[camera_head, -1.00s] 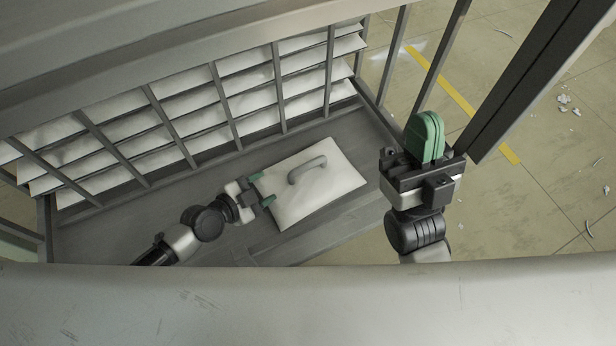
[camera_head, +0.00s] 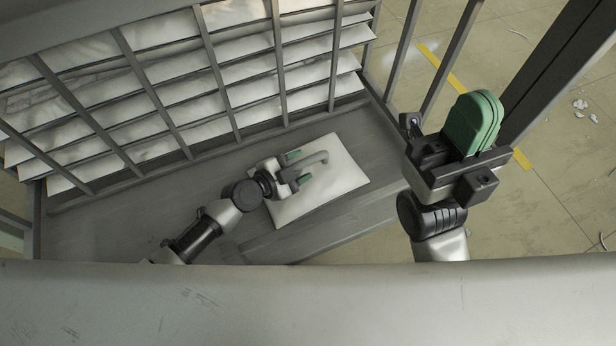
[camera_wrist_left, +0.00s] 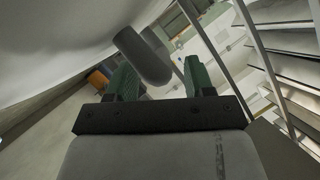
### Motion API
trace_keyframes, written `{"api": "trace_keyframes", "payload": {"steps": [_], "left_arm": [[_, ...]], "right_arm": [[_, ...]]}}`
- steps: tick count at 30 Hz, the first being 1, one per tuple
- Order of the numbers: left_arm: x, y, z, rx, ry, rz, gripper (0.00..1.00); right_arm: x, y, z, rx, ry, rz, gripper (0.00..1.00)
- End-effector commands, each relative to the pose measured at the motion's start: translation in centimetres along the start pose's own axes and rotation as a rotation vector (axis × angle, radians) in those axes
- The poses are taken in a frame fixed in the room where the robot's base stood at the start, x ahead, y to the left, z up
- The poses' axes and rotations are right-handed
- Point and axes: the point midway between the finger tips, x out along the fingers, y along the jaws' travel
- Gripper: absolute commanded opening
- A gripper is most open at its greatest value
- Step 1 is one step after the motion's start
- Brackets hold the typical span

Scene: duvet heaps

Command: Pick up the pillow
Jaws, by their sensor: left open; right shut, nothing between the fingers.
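The white pillow surface (camera_wrist_left: 60,30) fills the upper left there. My right gripper (camera_head: 475,120) is shut and empty, raised to the right of the bench.
The grey bench (camera_head: 120,215) has clear room left of the pillow. Behind it stands a barred rack (camera_head: 200,90) with several tilted white slats. A grey post (camera_head: 560,70) rises at the right. A pale ledge (camera_head: 300,300) crosses the foreground.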

Motion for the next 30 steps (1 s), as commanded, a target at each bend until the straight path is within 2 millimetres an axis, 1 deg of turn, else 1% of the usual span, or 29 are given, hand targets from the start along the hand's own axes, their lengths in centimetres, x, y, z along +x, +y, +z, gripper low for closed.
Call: {"api": "trace_keyframes", "payload": {"steps": [1, 3, 11, 21, 30], "left_arm": [[0.72, -0.11, -0.03, -0.001, 0.002, -0.003, 0.53], [1.20, -0.09, -0.04, 0.000, 0.001, -0.002, 0.53], [1.36, -0.12, -0.06, 0.001, 0.000, -0.001, 0.53], [1.34, -0.10, -0.05, 0.001, 0.000, -0.001, 0.01], [1.34, -0.16, -0.10, 0.001, 0.001, -0.002, 0.00]], "right_arm": [[0.02, 0.00, 0.04, -0.001, 0.006, -0.002, 0.00], [0.08, 0.00, 0.06, -0.001, 0.008, -0.004, 0.00], [0.15, 0.00, 0.06, -0.001, 0.007, -0.004, 0.00], [0.17, 0.01, 0.05, -0.001, 0.008, -0.002, 0.00], [0.19, 0.03, 0.05, -0.001, 0.009, 0.001, 0.00]]}}
